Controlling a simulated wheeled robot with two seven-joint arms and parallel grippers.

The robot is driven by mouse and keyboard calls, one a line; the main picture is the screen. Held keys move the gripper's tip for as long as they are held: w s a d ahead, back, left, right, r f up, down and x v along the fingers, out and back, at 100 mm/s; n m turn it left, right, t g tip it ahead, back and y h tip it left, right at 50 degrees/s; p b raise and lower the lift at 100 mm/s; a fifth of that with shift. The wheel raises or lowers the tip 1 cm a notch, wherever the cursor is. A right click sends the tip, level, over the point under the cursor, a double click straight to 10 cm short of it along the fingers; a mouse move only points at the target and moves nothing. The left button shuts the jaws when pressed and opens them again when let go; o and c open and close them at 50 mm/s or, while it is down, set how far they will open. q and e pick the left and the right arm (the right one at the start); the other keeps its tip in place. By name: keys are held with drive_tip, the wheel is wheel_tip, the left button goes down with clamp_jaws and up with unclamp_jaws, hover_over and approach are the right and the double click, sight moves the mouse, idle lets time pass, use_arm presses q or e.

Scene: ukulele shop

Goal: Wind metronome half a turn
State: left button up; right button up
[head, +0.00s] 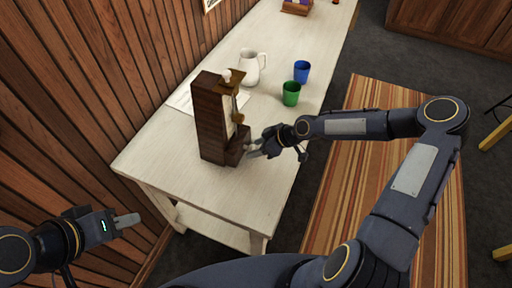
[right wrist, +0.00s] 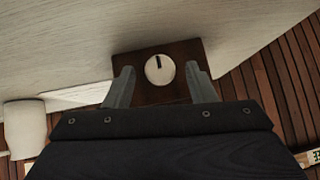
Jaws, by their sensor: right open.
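The metronome (head: 211,117) is a tall dark-brown wooden case standing upright on the pale table, with a brass-coloured arm at its front. In the right wrist view, a round white knob (right wrist: 160,70) with a dark mark near its top sits on a brown wooden face (right wrist: 155,95) of it. My right gripper (head: 254,147) is at the low right side of the metronome. Its fingers (right wrist: 161,88) are open, one on each side of the knob, with gaps to it. My left gripper (head: 128,219) hangs left of the table's near end, away from the metronome; its finger spacing is unclear.
A white pitcher (head: 250,67), a blue cup (head: 301,72) and a green cup (head: 291,93) stand behind the metronome on the table (head: 200,190). A white sheet (head: 180,99) lies beside it. A wood-panelled wall (head: 100,60) runs along the left. The table's near end is clear.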

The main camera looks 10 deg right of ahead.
drive_tip(key=v, duration=0.7)
drive_tip(key=shift+b, duration=0.4)
drive_tip(key=shift+f, duration=0.1)
drive_tip(key=s+d+r+m+h, duration=0.1)
drive_tip(key=s+r+m, duration=0.3)
drive_tip(key=s, duration=0.4)
drive_tip(key=s+d+r+m+t+h, duration=0.1)
drive_tip(key=s+d+r+m, duration=0.1)
drive_tip(key=s+r+m, duration=0.2)
drive_tip(key=s+d+r+m+h, duration=0.1)
drive_tip(key=s+r+m, duration=0.3)
drive_tip(key=s+r, duration=0.4)
drive_tip(key=s+h, duration=0.1)
drive_tip(key=s, duration=0.5)
drive_tip(key=shift+d+r+t, duration=0.2)
drive_tip(key=shift+d+t, duration=0.1)
drive_tip(key=shift+d, duration=0.1)
drive_tip(key=shift+c, duration=0.3)
